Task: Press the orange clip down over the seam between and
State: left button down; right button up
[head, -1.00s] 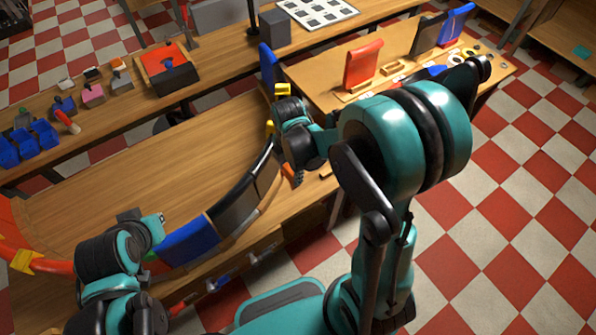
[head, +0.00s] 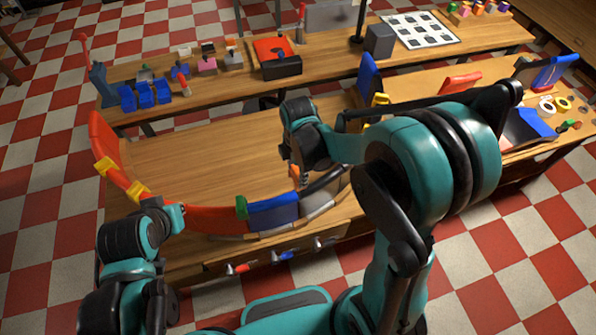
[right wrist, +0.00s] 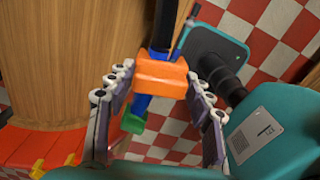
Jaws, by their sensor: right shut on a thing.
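The orange clip (right wrist: 160,74) is between the fingers of my right gripper (right wrist: 155,92) in the right wrist view. It lies across the curved ring, with a black segment (right wrist: 164,30) above it and a blue segment (right wrist: 141,103) below it. I cannot tell whether it is fully seated. In the head view the clip (head: 294,172) shows small under my right gripper (head: 298,168), at the blue segment's (head: 273,208) right end. My left gripper (head: 178,208) is beside the red-orange segment (head: 213,219); its finger opening is too small to tell.
A green clip (head: 241,207) sits on the ring where red meets blue. Yellow clips (head: 138,191) sit on the left part. The table top inside the ring is clear.

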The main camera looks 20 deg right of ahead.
aim_at(297, 188)
jog(key=shift+f, duration=0.15)
notch_tip(297, 188, down, 9)
jog(key=b, duration=0.8)
jog(key=shift+b, duration=0.4)
jog(key=shift+f, duration=0.15)
jog(key=o, duration=1.2)
jog(key=shift+c, duration=0.2)
notch_tip(297, 188, up, 12)
